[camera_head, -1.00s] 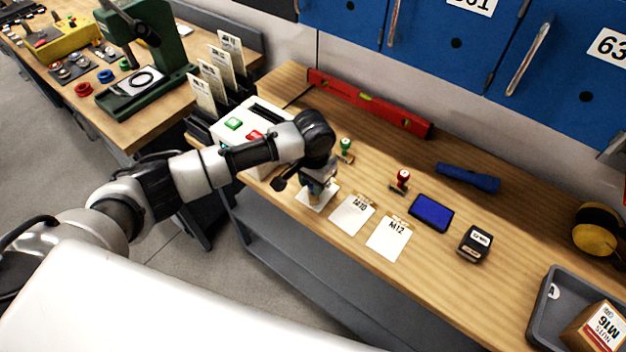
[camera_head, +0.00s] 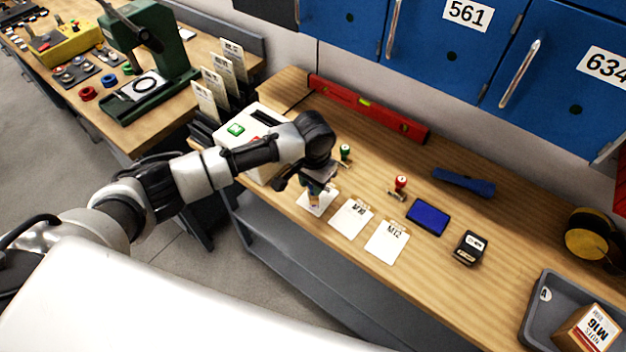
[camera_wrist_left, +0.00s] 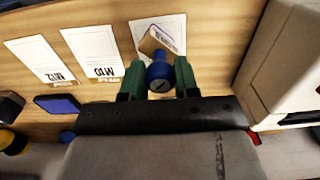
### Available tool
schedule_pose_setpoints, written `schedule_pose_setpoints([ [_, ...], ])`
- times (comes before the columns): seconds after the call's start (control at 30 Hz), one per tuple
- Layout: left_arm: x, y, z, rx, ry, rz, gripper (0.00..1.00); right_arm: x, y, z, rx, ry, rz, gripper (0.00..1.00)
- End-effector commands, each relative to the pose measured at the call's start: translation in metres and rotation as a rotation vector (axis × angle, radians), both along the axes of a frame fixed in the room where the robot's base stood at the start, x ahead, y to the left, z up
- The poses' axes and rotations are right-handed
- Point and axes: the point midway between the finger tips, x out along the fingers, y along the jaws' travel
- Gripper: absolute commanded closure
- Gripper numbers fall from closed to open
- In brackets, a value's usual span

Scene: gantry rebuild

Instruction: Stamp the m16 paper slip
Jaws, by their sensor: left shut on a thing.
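My left gripper (camera_head: 317,184) is shut on a stamp with a blue handle (camera_wrist_left: 159,72) and a wooden block at its end. The stamp is tilted in the left wrist view, with its block over a white paper slip (camera_head: 310,203). That slip also shows in the left wrist view (camera_wrist_left: 173,27); its label is mostly hidden, so I cannot read it. I cannot tell if the block touches the paper. Slips marked M10 (camera_head: 350,218) and M12 (camera_head: 386,242) lie to its right. My right gripper is not in view.
A green-handled stamp (camera_head: 345,151), a red-handled stamp (camera_head: 400,183), a blue ink pad (camera_head: 428,217) and a black box (camera_head: 470,247) stand on the bench. A white machine with buttons (camera_head: 246,135) is left of my gripper. A grey tray (camera_head: 535,312) holds an M16 carton.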

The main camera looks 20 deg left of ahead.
Motion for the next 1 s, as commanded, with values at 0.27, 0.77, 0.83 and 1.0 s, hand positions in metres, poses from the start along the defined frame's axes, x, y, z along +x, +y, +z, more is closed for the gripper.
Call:
schedule_pose_setpoints([
  [0.27, 0.0, 0.0, 0.024, -0.001, -0.001, 0.0, 0.85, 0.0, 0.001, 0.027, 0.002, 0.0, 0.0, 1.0],
  [0.77, 0.001, 0.0, 0.047, -0.001, -0.002, 0.0, 0.85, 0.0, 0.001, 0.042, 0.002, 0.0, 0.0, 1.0],
  [0.83, 0.001, 0.0, 0.046, -0.001, -0.002, 0.0, 0.85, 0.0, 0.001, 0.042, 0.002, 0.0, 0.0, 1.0],
  [1.0, 0.001, 0.0, 0.046, -0.001, -0.003, 0.0, 0.85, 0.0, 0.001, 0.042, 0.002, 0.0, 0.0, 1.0],
])
